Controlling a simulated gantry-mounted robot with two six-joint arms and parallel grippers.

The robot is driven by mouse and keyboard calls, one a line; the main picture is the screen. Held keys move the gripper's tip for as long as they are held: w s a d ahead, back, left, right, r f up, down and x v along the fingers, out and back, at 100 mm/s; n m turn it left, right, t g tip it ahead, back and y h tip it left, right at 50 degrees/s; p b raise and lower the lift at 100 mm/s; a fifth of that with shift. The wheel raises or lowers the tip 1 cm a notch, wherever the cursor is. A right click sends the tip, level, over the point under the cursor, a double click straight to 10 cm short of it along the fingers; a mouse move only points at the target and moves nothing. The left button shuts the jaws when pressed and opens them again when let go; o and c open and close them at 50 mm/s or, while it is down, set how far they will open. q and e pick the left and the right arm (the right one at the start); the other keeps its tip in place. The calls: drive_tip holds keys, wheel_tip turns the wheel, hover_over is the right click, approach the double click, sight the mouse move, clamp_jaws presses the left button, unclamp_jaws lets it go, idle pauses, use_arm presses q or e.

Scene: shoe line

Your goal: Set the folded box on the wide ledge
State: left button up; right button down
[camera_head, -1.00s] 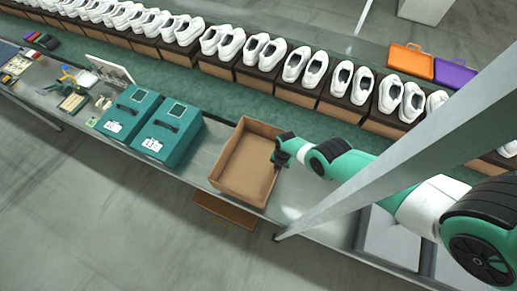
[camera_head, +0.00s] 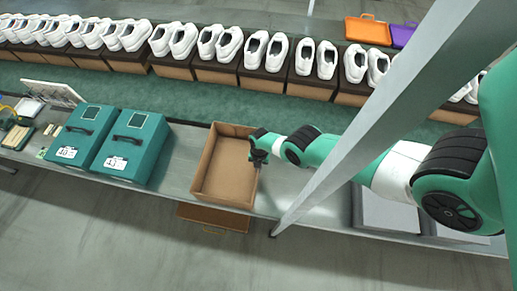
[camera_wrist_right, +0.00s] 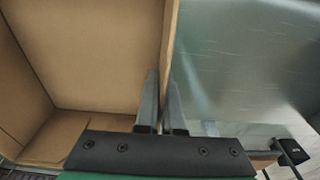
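An open, empty brown cardboard box (camera_head: 222,186) sits on the grey metal table (camera_head: 178,165), right of two teal cases. My right gripper (camera_head: 259,156) is at the box's right wall. In the right wrist view, my right gripper (camera_wrist_right: 161,100) has its two fingers close together, one on each side of the wall of the cardboard box (camera_wrist_right: 90,50), and looks shut on it. The box floor fills the left of that view and the bare tabletop the right. My left gripper is out of view. I cannot tell which surface is the wide ledge.
Two teal cases (camera_head: 132,147) stand left of the box. A row of white shoes (camera_head: 228,45) on brown boxes lines the green belt (camera_head: 200,90) behind. A brown panel (camera_head: 214,217) shows below the table edge. A grey beam (camera_head: 370,110) crosses the view. Orange and purple cases (camera_head: 367,30) are at the back.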

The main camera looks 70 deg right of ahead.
drive_tip(key=shift+f, duration=0.2)
drive_tip(key=c, duration=1)
unclamp_jaws()
drive_tip(key=shift+c, duration=0.2)
drive_tip(key=shift+r, duration=0.1)
drive_tip(key=r+p, duration=0.3)
drive_tip(key=r, duration=0.1)
drive_tip(key=d+r+p, duration=0.1)
drive_tip(key=r+p, duration=0.7)
drive_tip(key=shift+d+r, duration=0.15)
drive_tip(key=shift+d, duration=0.1)
